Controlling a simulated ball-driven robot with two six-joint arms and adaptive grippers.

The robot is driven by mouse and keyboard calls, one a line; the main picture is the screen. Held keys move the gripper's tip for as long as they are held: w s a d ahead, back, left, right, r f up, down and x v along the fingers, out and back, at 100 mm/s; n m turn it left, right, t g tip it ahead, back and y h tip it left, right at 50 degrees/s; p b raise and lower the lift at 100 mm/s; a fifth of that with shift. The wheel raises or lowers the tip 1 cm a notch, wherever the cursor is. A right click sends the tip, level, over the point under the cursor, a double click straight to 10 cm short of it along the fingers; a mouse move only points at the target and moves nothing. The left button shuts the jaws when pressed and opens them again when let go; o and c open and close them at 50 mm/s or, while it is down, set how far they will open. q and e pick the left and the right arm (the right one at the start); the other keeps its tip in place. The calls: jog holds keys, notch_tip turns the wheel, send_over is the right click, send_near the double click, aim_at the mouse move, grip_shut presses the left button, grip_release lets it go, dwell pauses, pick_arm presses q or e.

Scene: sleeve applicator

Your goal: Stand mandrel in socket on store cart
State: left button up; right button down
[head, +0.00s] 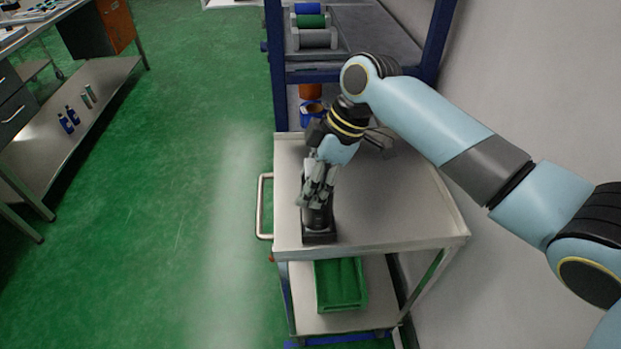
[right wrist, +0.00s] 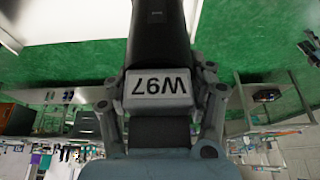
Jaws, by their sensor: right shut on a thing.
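My right gripper (head: 317,186) points down over the near left part of the store cart's top (head: 390,205). It is shut on the dark mandrel (head: 317,217), whose lower part shows below the fingers. A dark square socket block (head: 319,236) sits on the cart top directly under the mandrel. Whether the mandrel's foot is seated in it or just above it, I cannot tell. My left gripper is not in view.
A green bin (head: 340,284) sits on the cart's lower shelf. A blue-framed rack (head: 278,85) with colored rolls (head: 309,22) stands behind the cart. A wall is close on the right. Green floor lies open to the left, before a bench (head: 75,95).

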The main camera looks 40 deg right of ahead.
jog(key=shift+c, duration=2.1)
grip_release()
jog(key=v, duration=1.2)
jog(key=shift+b, duration=0.4)
